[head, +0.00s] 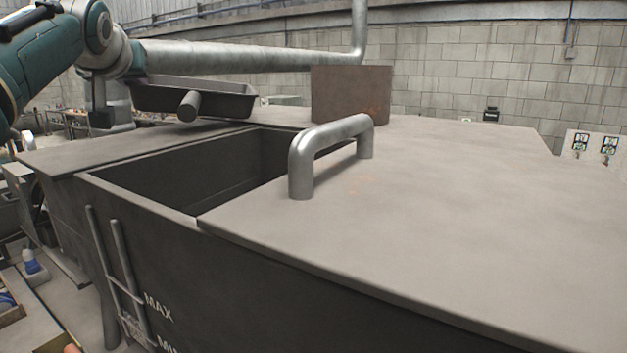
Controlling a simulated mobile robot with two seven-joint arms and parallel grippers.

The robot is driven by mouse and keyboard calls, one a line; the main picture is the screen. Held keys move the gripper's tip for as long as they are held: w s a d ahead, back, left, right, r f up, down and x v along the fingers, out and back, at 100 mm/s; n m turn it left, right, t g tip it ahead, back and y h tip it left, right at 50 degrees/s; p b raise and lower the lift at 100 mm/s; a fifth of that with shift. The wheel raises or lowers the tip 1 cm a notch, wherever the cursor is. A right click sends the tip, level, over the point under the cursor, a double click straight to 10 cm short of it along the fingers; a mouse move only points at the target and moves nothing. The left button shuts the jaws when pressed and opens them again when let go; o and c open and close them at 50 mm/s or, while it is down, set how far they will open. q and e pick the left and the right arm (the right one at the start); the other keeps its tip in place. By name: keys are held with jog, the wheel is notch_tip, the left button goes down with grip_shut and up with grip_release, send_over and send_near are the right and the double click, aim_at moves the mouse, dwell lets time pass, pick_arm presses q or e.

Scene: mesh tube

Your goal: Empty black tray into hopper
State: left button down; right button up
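The black tray (225,100) is at upper left, upright, with a round bar-like handle (189,106) pointing towards me. My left gripper (110,118) points down at the tray's left end. Its fingers are not clear, so I cannot tell whether it grips the tray. The tray's contents are hidden. The grey hopper (140,205) stands below and in front of the tray, with an open rectangular mouth (215,168). The tray is behind the mouth's far left part; I cannot tell whether it rests on the top surface. My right gripper is not in view.
A flat lid (450,210) with a raised metal handle (325,150) covers the hopper's right side. A rusty brown block (350,93) stands behind it. A metal pipe (250,56) runs above the tray.

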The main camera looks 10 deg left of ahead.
pick_arm(q)
jog(key=shift+w+d+b, duration=0.15)
jog(key=shift+w+b, duration=0.2)
jog(key=shift+w, duration=0.1)
jog(key=shift+s+r+p, duration=0.3)
jog(key=shift+r+p, duration=0.35)
jog(key=shift+p, duration=0.5)
jog(key=s+d+r+m+t+y+p, duration=0.1)
jog(key=s+m+p, duration=0.1)
jog(key=s+p, duration=0.8)
jog(key=shift+s+d+r, duration=0.15)
jog(key=shift+s+d, duration=0.25)
jog(key=shift+s, duration=2)
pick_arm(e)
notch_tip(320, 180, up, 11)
pick_arm(q)
jog(key=d+r+m+t+y+b, duration=0.1)
jog(key=d+r+m+y, duration=0.1)
jog(key=d+r, duration=0.3)
jog(key=shift+d+r+m+t+b, duration=0.4)
jog(key=shift+d+m, duration=0.5)
jog(key=shift+d, duration=0.15)
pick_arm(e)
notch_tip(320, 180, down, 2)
pick_arm(q)
jog(key=shift+s+a+f, duration=0.1)
jog(key=shift+a+f, duration=0.15)
